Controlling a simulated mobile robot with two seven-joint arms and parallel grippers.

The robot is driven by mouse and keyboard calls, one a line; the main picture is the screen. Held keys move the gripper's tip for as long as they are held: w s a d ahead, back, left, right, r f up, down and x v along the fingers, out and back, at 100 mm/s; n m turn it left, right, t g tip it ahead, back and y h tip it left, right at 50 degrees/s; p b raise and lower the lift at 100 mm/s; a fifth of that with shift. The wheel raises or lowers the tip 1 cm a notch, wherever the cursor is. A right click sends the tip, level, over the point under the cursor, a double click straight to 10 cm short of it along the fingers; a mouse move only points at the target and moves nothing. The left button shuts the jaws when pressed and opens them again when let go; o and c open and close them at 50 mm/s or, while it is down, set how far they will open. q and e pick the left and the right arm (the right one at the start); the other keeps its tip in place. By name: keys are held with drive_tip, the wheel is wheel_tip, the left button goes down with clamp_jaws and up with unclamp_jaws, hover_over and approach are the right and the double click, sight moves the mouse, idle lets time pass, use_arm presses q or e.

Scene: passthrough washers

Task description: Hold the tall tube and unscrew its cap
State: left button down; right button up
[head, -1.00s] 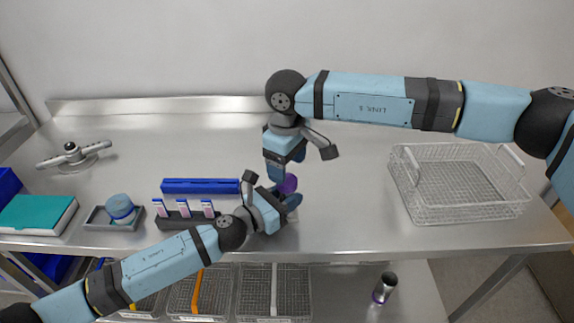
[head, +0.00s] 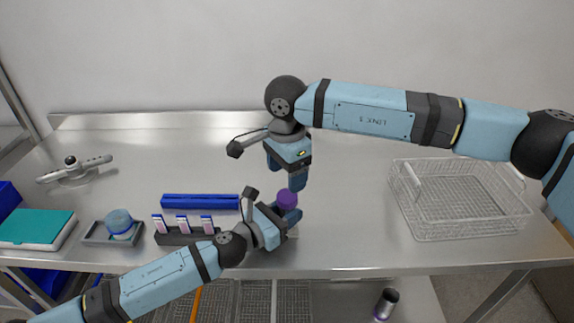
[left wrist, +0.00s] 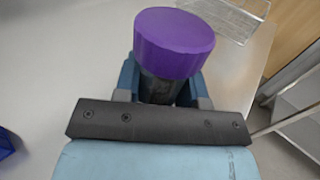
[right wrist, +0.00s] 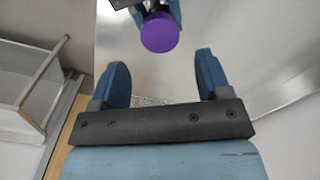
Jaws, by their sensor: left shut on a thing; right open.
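The tall tube (left wrist: 160,88) is dark below a ribbed purple cap (left wrist: 174,42), seen in the left wrist view. My left gripper (head: 289,207) is shut around the tube just below the cap. The cap also shows in the head view (head: 287,199) and in the right wrist view (right wrist: 160,32). My right gripper (right wrist: 158,75) is open and empty, with its fingers apart. It hangs above the cap, and the cap lies beyond the fingertips, not between them. The tube's lower part is hidden by my left gripper.
A wire basket (head: 425,232) stands at the right of the steel table.

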sight(287, 195)
drive_tip(key=m, duration=0.4)
drive_tip(key=shift+r, duration=0.15)
drive_tip(key=m, duration=0.4)
drive_tip(key=shift+r+m, duration=0.2)
drive_tip(key=shift+m, duration=0.1)
drive_tip(key=m, duration=0.6)
drive_tip(key=shift+r+m, duration=0.3)
drive_tip(key=shift+f, duration=0.25)
wheel_tip(287, 195, down, 8)
drive_tip(key=shift+r, duration=0.25)
drive_tip(key=c, duration=0.9)
drive_tip(key=n, duration=0.5)
drive_tip(key=shift+n, duration=0.4)
drive_tip(key=shift+c, duration=0.2)
